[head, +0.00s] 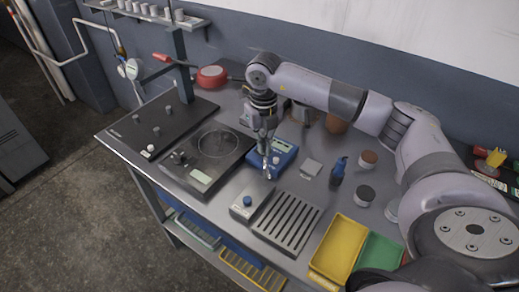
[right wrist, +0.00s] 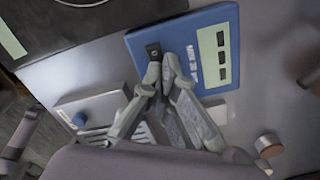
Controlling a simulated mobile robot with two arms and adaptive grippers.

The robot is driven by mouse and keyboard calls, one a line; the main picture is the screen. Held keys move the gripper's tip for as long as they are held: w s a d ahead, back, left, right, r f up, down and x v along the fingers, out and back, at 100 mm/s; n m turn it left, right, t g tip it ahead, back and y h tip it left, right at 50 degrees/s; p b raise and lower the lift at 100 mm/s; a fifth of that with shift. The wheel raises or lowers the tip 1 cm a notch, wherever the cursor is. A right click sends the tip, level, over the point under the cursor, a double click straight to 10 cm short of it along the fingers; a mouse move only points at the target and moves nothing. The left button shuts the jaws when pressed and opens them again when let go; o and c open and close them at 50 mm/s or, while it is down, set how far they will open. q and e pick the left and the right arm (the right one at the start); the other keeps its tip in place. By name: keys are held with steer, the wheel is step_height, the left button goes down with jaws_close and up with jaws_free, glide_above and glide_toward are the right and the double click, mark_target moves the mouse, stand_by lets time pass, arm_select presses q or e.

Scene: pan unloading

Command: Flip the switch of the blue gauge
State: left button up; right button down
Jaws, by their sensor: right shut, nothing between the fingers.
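The blue gauge (head: 284,149) sits on the metal table in the head view, left of the middle of the tabletop. In the right wrist view the blue gauge (right wrist: 186,45) shows a pale display panel with dark blocks, and a small black switch (right wrist: 153,50) near its edge. My right gripper (head: 267,172) is shut and empty, pointing down at the front left part of the gauge. In the right wrist view its fingertips (right wrist: 161,66) are right beside the switch; I cannot tell whether they touch it. My left gripper is not in view.
A slotted grey unit with a blue knob (head: 247,201) stands in front of the gauge. A scale with a round plate (head: 215,143) is to the left. A dark blue bottle (head: 338,171) and yellow tray (head: 336,250) are to the right.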

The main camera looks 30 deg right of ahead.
steer(key=shift+r+p, duration=1.7)
steer(key=shift+r, duration=1.35)
steer(key=shift+r, duration=0.1)
